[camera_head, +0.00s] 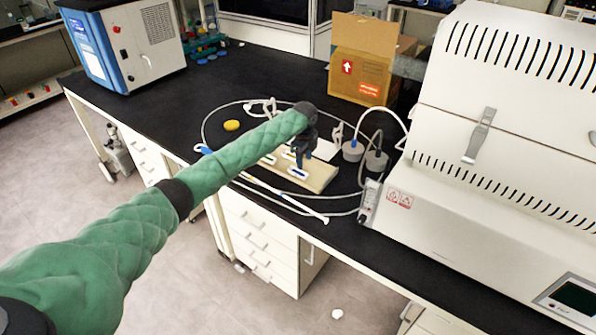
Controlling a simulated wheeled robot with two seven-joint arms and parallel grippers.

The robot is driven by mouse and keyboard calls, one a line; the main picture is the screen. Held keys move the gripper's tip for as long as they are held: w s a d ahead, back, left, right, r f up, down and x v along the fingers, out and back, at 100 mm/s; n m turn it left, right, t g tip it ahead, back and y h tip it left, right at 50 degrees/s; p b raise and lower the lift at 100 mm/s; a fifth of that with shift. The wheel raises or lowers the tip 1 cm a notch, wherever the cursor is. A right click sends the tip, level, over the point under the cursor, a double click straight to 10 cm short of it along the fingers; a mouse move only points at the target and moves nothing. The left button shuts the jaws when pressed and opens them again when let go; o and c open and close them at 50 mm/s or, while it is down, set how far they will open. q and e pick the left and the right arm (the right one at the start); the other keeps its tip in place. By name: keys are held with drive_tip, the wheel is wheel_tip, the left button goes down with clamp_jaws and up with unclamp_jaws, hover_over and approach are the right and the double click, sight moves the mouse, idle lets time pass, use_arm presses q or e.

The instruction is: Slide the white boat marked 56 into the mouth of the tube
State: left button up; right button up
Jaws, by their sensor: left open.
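My left arm reaches in from the left, and my left gripper (300,160) points down over a pale board (318,177) on the black bench. The gripper is open, its dark fingers just above or beside a small white boat with a blue middle (298,174). I cannot tell whether they touch it. Another small white boat (268,159) lies further left on the board, partly hidden by my arm. The markings are too small to read, so I cannot tell which boat is 56. The mouth of the tube is not clearly visible. My right gripper is out of view.
A large white furnace-like machine (480,215) fills the right side. Two grey plugs (353,150) stand beside the board. A cardboard box (362,75) is behind. A long white rod (290,203) and a looped cable lie in front. A yellow disc (232,125) lies left.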

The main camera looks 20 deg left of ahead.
use_arm(q)
drive_tip(key=w+a+r, duration=0.2)
drive_tip(key=w+a, duration=0.1)
drive_tip(key=a, duration=0.3)
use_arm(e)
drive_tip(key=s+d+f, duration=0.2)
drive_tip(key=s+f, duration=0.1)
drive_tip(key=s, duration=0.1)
use_arm(q)
drive_tip(key=shift+m+g, duration=0.3)
drive_tip(key=shift+m, duration=0.1)
wheel_tip(320, 180, down, 8)
drive_tip(key=b, duration=0.4)
drive_tip(key=shift+s+r, duration=0.1)
drive_tip(key=shift+f+b, duration=0.55)
drive_tip(key=shift+f, duration=0.15)
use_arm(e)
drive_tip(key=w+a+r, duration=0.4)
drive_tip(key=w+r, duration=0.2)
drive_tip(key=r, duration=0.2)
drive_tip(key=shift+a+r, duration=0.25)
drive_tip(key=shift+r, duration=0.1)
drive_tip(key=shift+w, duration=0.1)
use_arm(q)
drive_tip(key=c, duration=0.7)
drive_tip(key=shift+c, duration=0.2)
